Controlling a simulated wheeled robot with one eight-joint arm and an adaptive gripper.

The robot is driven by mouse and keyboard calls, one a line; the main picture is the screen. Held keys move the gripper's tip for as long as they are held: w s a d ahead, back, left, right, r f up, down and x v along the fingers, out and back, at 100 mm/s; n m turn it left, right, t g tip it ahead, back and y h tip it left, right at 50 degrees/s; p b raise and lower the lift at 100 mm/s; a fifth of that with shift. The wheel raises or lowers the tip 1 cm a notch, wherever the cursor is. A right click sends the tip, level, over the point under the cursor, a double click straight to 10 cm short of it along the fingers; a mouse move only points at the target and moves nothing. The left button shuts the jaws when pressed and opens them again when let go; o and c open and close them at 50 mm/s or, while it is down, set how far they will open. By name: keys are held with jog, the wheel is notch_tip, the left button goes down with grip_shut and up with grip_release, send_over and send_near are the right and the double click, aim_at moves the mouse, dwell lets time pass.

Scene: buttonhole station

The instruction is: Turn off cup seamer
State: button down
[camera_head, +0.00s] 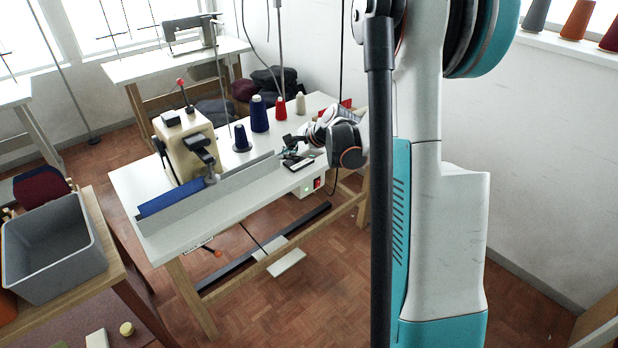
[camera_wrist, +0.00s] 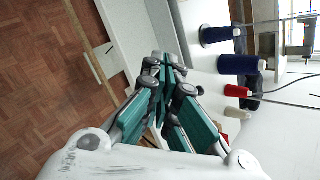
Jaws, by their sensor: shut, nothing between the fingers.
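The cup seamer (camera_head: 185,145) is a cream machine on a white-topped table, left of centre in the head view. A white switch box (camera_head: 309,187) hangs under the table's front edge, with a red switch (camera_head: 318,183) and a small lit green light (camera_head: 306,195). My gripper (camera_head: 287,150) is above the table top, behind and above the switch box, to the right of the seamer. In the wrist view my gripper (camera_wrist: 163,66) has its fingers together with nothing between them. I cannot make out the switch in the wrist view.
A long pale fence (camera_head: 205,192) runs along the table. Thread cones stand behind it, including a tall blue cone (camera_head: 259,114) and a red cone (camera_head: 281,107). A small black-and-white item (camera_head: 298,162) lies below my gripper. A grey bin (camera_head: 55,250) stands at left. Floor in front is mostly clear.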

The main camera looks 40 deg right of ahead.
jog(key=s+d+f+m, duration=0.2)
jog(key=d+f+m, duration=0.2)
jog(key=d+f, duration=0.3)
jog(key=s+d+f+m+t+h, duration=0.1)
jog(key=s+d+f+m, duration=0.1)
jog(key=d+f+m, duration=0.2)
jog(key=s+d+f+m, duration=0.2)
jog(key=d+f+m, duration=0.2)
jog(key=d+f, duration=0.5)
jog(key=shift+s+d+f+t+p, duration=0.3)
jog(key=shift+f+t+p, duration=0.15)
jog(key=shift+f, duration=0.3)
jog(key=b, duration=0.4)
send_near(318, 187)
notch_tip(318, 187, down, 3)
jog(key=s, duration=0.1)
jog(key=shift+w+a+r+b, duration=0.15)
jog(key=shift+w+b, duration=0.15)
jog(key=shift+w, duration=0.8)
jog(key=shift+w+a+r+b, duration=0.15)
jog(key=shift+w+b, duration=0.1)
jog(key=shift+w, duration=0.85)
